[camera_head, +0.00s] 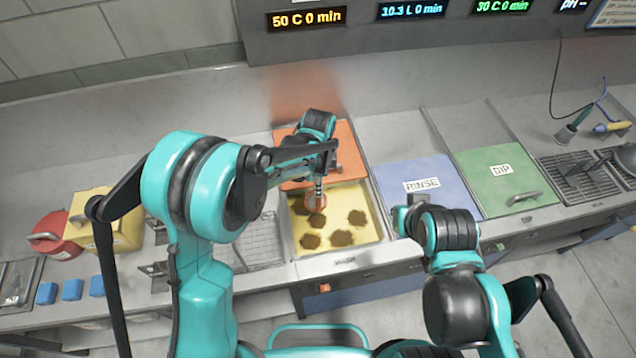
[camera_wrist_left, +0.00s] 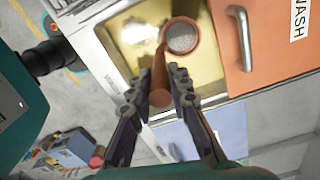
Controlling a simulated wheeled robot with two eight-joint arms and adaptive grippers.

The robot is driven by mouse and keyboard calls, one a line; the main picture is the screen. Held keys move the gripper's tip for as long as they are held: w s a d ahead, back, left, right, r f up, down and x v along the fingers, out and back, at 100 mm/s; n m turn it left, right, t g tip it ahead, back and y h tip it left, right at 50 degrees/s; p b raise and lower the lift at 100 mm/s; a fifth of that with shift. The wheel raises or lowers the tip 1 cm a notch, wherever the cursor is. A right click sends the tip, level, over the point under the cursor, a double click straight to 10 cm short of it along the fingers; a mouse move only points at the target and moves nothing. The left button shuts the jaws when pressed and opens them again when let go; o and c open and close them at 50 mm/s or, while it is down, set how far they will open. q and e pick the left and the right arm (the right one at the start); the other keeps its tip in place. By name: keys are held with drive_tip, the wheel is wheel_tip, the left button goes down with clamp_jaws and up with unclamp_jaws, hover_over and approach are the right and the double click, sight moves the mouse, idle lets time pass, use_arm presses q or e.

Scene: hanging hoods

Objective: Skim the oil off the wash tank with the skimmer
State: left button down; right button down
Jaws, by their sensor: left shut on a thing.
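The wash tank (camera_head: 374,236) is open at the front and holds yellow liquid with several brown oil patches (camera_head: 341,238). Its orange lid (camera_head: 348,150), marked WASH in the left wrist view (camera_wrist_left: 280,62), covers the back part. My left gripper (camera_head: 319,178) is over the tank, shut on the handle of the skimmer (camera_head: 316,201). In the left wrist view, the skimmer's round mesh head (camera_wrist_left: 182,38) is over the yellow liquid; whether it touches the liquid I cannot tell. My right gripper (camera_head: 401,219) is near the front of the RINSE lid, its fingers unclear.
The blue RINSE lid (camera_head: 425,187) and green DIP lid (camera_head: 500,178) are to the right, both closed. A wire basket (camera_head: 258,243) sits left of the tank. Yellow (camera_head: 118,226) and red (camera_head: 56,237) containers and small blue blocks (camera_head: 72,289) stand farther left.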

sight(317, 205)
use_arm(q)
drive_tip(key=shift+a, duration=0.15)
wheel_tip(317, 205, down, 11)
drive_tip(key=b, duration=0.9)
idle(0.5)
